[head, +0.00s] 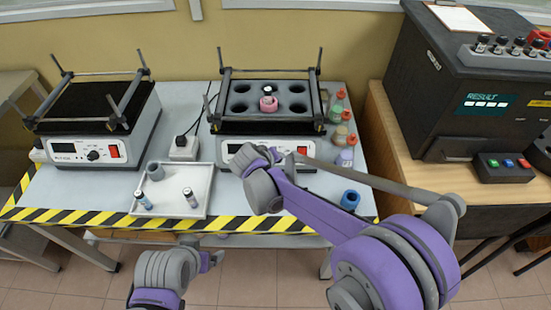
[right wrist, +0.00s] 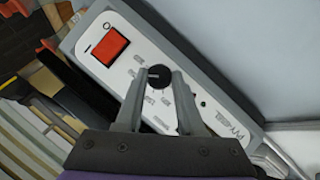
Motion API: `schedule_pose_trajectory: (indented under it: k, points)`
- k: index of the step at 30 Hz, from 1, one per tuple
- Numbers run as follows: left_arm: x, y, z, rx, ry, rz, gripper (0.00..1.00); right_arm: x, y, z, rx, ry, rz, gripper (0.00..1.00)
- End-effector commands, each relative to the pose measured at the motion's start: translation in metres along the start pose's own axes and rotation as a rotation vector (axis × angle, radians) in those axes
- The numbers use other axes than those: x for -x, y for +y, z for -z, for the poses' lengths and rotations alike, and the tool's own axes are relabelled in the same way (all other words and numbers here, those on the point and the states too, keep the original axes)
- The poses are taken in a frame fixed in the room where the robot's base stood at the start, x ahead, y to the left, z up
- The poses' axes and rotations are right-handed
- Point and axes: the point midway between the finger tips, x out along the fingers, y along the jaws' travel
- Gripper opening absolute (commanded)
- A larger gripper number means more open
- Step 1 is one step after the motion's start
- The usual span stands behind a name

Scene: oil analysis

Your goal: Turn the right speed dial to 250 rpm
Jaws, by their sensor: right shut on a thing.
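The right shaker (head: 225,128) stands at the right of the lab table, with a red switch (head: 302,151) on its front panel. My right gripper (head: 246,158) is at that panel and hides the dial and most of the display in the head view. In the right wrist view, the black round speed dial (right wrist: 159,74) sits between the fingertips of my right gripper (right wrist: 158,82), which is shut on it. The dial's setting is too small to read. My left gripper (head: 213,260) is low in front of the table, empty and away from the shaker; its finger gap is unclear.
A second shaker (head: 70,143) stands at the left. A white tray (head: 172,208) with small vials lies in front. Several bottles (head: 343,157) and a blue cup (head: 350,199) stand at the right. A black analyser (head: 435,75) is on the wooden desk.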

Motion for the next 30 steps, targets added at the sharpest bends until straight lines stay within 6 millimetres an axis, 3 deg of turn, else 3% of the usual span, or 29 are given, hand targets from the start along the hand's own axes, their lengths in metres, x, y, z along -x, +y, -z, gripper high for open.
schedule_pose_trajectory:
  k: [11,12,17,26,30]
  points:
    - [0.0,0.0,0.0,0.0,0.0,0.0,0.91,0.0,0.0,-0.001,-0.004,-0.001,0.002,0.0]
    - [0.0,0.0,0.0,0.0,0.0,0.0,0.91,0.0,0.0,-0.001,-0.004,-0.001,0.002,0.41]
    - [0.0,0.0,0.0,0.0,0.0,0.0,0.91,0.0,0.0,0.0,-0.004,-0.001,0.002,0.67]
    - [0.0,0.0,0.0,0.0,0.0,0.0,0.91,0.002,0.0,0.0,-0.003,0.0,0.002,0.67]
    - [0.001,0.0,0.001,0.0,0.0,0.0,0.91,0.016,-0.001,0.0,-0.002,0.0,0.003,0.67]
